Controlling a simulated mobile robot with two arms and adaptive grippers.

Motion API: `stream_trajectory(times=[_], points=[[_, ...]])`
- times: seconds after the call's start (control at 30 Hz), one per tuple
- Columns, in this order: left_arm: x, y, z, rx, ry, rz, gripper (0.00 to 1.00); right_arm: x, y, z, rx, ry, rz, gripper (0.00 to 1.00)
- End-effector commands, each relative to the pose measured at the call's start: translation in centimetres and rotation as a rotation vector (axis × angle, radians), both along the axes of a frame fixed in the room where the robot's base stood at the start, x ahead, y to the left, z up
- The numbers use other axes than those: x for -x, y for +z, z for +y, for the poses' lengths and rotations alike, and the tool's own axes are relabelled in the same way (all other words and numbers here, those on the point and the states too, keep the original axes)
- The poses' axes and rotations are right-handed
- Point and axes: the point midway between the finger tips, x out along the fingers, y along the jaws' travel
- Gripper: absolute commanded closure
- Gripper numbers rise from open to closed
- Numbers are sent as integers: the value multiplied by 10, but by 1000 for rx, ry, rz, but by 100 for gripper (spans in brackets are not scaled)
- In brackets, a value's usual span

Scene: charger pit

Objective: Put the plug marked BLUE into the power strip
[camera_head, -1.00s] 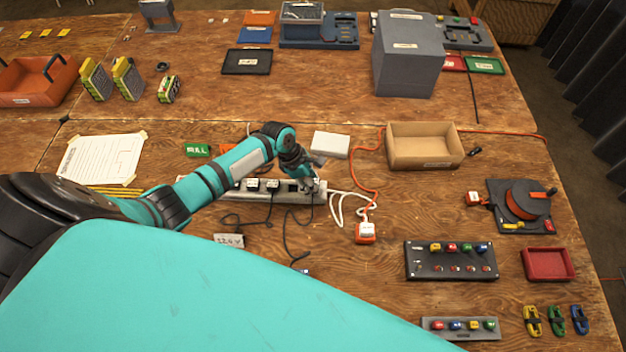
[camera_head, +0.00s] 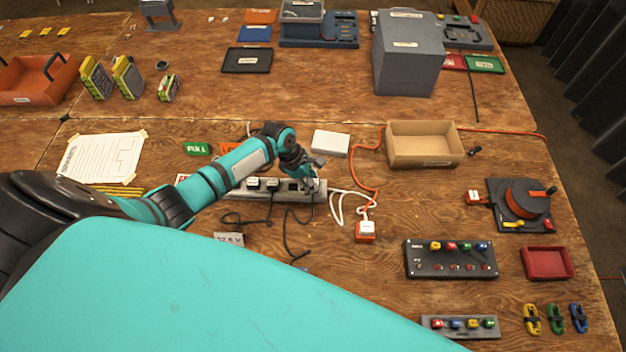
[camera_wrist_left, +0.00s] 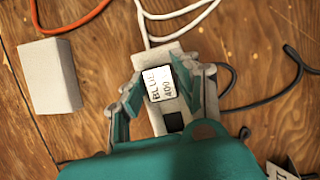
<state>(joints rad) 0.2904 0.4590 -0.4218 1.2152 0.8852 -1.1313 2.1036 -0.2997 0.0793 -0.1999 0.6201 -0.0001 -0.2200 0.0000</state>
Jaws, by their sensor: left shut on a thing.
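The power strip (camera_head: 283,198) lies on the wooden table with other black plugs in its left part. My left gripper (camera_head: 310,184) is over its right end. In the left wrist view, my left gripper (camera_wrist_left: 171,84) is shut on a plug with a white label reading BLUE 400 (camera_wrist_left: 160,84). That plug is over the strip (camera_wrist_left: 165,53), in line with it. A dark socket (camera_wrist_left: 174,122) shows beside the plug. The plug's underside is hidden, so I cannot tell how deep it sits. My right gripper is not in view.
A white box (camera_head: 330,144) stands behind the strip's right end. White and orange cables run right to an orange-and-white plug block (camera_head: 365,231). Black cables lie in front of the strip. A cardboard tray (camera_head: 425,146) and a black panel (camera_head: 450,259) stand further right.

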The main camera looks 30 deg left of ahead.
Motion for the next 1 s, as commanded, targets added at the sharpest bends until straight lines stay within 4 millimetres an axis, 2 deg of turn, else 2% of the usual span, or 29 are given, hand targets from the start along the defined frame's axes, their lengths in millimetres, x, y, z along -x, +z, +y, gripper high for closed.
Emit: stream_trajectory(times=[1.0], points=[[0,-1,1,0,0,0,100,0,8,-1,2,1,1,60]])
